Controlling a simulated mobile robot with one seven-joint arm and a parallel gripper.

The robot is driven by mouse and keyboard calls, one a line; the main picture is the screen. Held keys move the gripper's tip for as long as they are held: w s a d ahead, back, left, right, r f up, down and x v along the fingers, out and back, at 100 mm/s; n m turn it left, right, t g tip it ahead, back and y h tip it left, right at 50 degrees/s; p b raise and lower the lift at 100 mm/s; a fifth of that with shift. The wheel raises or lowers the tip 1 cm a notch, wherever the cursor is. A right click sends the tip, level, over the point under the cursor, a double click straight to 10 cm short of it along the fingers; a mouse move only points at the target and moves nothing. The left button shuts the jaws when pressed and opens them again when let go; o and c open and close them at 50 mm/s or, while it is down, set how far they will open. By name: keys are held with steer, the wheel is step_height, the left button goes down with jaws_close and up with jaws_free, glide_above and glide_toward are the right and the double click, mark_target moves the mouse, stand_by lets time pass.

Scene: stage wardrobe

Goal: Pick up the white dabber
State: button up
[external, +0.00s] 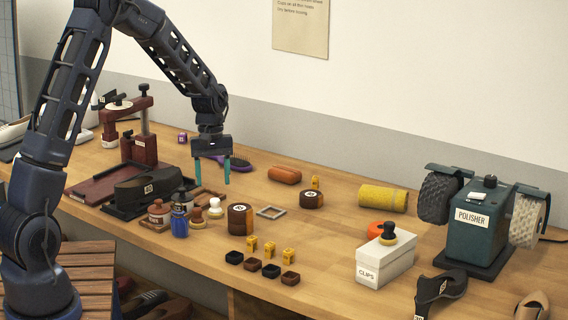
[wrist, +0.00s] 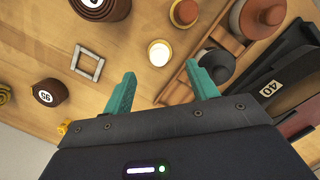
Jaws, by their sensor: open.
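The white dabber (external: 215,207) stands upright on the table, with a white top and a yellowish base, among small bottles and dabbers. In the wrist view the white dabber (wrist: 159,53) shows from above as a pale disc with a yellow rim, just beyond the gap between the fingertips. My gripper (external: 212,183) is open and empty, pointing down above the table, higher than the dabber. Its two teal fingers also show in the wrist view (wrist: 161,72), apart, with nothing between them.
A white clips box (external: 385,262) and a polisher (external: 482,222) are farther right.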

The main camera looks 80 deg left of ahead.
mark_target(215, 199)
steer(key=shift+w+d+f, duration=0.1)
steer(key=shift+d+f, duration=0.05)
steer(key=shift+f, duration=1.1)
steer(key=shift+s+d+f, duration=0.1)
steer(key=shift+d+f, duration=0.1)
steer(key=shift+f, duration=1.1)
steer(key=shift+w+d+f, duration=0.1)
steer(key=shift+d+f, duration=0.05)
steer(key=shift+f, duration=1.1)
steer(key=c, duration=1.1)
